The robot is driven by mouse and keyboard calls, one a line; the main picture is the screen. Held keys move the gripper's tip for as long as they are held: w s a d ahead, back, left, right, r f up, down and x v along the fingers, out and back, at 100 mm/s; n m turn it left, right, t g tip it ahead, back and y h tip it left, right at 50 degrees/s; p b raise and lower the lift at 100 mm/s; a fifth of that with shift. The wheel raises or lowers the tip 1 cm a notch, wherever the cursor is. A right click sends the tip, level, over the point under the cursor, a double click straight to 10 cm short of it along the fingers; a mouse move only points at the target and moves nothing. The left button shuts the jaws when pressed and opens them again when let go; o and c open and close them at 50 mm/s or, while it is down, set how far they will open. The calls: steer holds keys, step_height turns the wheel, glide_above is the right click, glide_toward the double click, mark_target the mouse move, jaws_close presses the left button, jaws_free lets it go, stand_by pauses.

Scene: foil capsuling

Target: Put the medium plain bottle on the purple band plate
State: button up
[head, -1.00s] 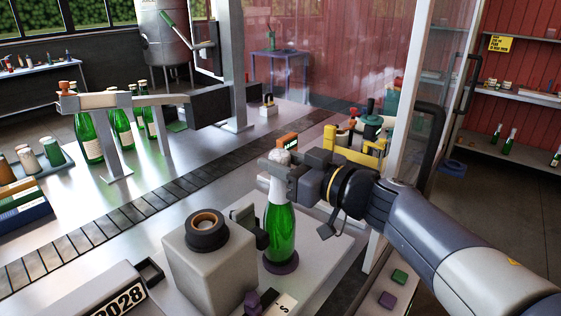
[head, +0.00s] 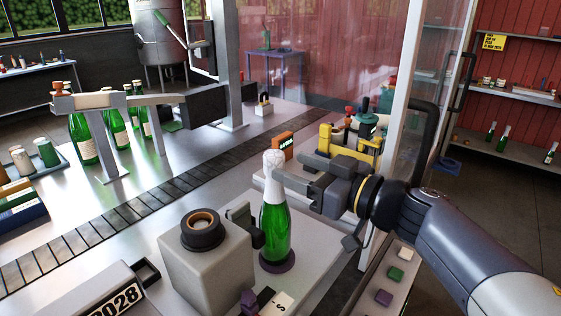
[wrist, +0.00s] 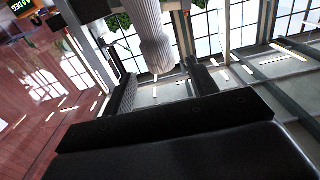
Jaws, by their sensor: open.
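The green bottle with a white foil top (head: 275,215) stands upright on a round purple plate (head: 277,262) in the head view. The bottle covers most of the plate. My gripper (head: 296,179) is open at the height of the foil neck, just to the right of it. Its fingers point left toward the neck, and I cannot tell whether a fingertip still touches the foil. In the wrist view a pale ribbed shape (wrist: 152,35), probably the foil top, shows beyond the dark gripper part.
A grey box with a dark ring on top (head: 205,260) stands close left of the bottle. A yellow rack (head: 350,150) with several tools is behind my gripper. A glass panel and its post (head: 398,110) stand behind my arm. Several green bottles (head: 85,138) stand at the left behind a metal bracket.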

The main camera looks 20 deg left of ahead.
steer(key=v, duration=0.6)
steer(key=shift+d, duration=0.35)
steer(key=shift+o, duration=0.2)
steer(key=shift+s, duration=0.1)
